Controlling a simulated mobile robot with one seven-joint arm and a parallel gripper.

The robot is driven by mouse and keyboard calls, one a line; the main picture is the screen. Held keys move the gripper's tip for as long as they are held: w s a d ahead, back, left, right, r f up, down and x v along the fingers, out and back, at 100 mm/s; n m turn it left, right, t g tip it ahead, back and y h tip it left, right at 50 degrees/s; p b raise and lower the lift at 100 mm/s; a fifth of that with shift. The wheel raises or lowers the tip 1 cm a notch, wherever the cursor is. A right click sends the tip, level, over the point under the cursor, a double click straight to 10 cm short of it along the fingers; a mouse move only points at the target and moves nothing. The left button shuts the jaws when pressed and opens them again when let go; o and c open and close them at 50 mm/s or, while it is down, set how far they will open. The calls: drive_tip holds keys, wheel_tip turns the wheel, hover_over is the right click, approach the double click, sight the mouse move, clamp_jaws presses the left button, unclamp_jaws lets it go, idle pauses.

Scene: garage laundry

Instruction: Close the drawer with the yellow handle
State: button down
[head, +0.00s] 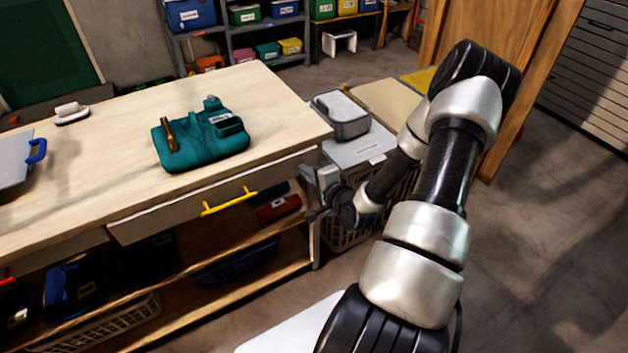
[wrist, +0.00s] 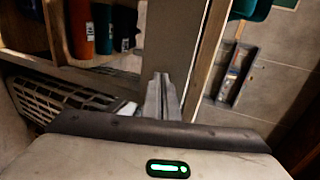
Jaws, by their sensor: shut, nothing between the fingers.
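The drawer (head: 165,218) with the yellow handle (head: 230,201) is under the pale wooden top of the workbench (head: 270,95). Its front seems to stand a little out from the bench at the left end; how far it is open is hard to tell. My gripper (head: 314,200) is beside the right end of the drawer front, right of the handle and apart from it. Its fingers (wrist: 164,97) are shut and empty in the wrist view, in front of a grey-brown panel. I cannot tell whether they touch it. The handle does not show in the wrist view.
A teal tool bag (head: 205,138) lies on the bench top. Bins and baskets fill the shelf below. A grey case (head: 341,114) stands on a lidded basket right of the bench, close behind my gripper. Open floor (head: 550,250) lies to the right.

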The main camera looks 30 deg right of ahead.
sight(298, 162)
drive_tip(key=shift+w, duration=0.25)
drive_tip(key=shift+w+a+r+b, duration=0.1)
drive_tip(key=shift+w+b, duration=0.1)
drive_tip(key=shift+w, duration=1)
drive_tip(key=shift+w+a+r+b, duration=0.1)
drive_tip(key=shift+w+b, duration=0.1)
drive_tip(key=shift+w, duration=1)
